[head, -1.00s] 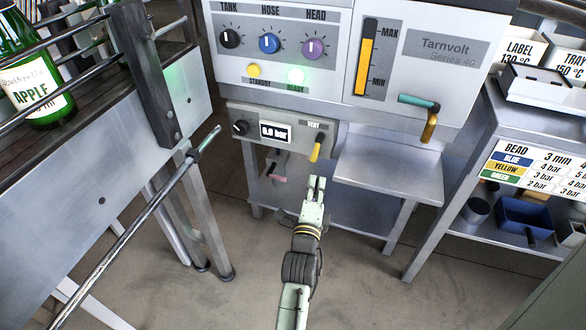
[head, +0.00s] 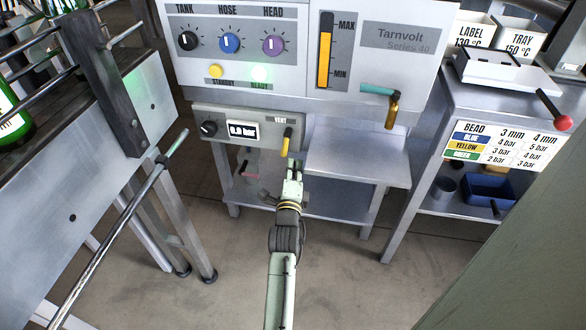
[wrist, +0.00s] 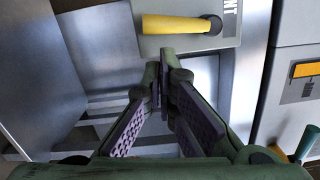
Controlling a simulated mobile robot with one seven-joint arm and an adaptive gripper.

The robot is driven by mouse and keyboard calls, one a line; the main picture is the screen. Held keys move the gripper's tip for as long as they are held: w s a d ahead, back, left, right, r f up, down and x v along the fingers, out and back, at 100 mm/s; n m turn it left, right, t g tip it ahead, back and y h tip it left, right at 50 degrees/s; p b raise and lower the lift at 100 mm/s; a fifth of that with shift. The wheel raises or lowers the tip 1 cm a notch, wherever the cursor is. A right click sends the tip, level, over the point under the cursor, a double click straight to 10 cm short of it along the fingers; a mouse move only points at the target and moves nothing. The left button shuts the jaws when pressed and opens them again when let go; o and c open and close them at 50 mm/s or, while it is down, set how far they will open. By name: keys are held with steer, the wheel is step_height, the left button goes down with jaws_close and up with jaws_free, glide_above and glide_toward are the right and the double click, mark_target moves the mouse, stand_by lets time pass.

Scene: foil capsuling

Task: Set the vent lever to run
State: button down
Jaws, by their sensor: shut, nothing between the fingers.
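The vent lever is a yellow handle (head: 286,142) under the VENT label on the grey lower panel (head: 232,113), beside a display reading 0.0 bar. In the head view it hangs nearly straight down, tilted slightly. In the wrist view the yellow lever (wrist: 180,25) lies across the top of the picture, with its dark pivot at its right end. My gripper (head: 293,168) is just below the lever in the head view. In the wrist view my gripper's fingertips (wrist: 162,72) are together, empty, and a little short of the lever. I cannot tell whether they touch it.
A metal shelf (head: 355,160) juts out right of the lever. A bottle conveyor (head: 120,140) with rails stands at left. A side table (head: 480,100) with a red-knobbed press stands at right. The floor below is clear.

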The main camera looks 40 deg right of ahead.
steer(key=shift+x, duration=1.6)
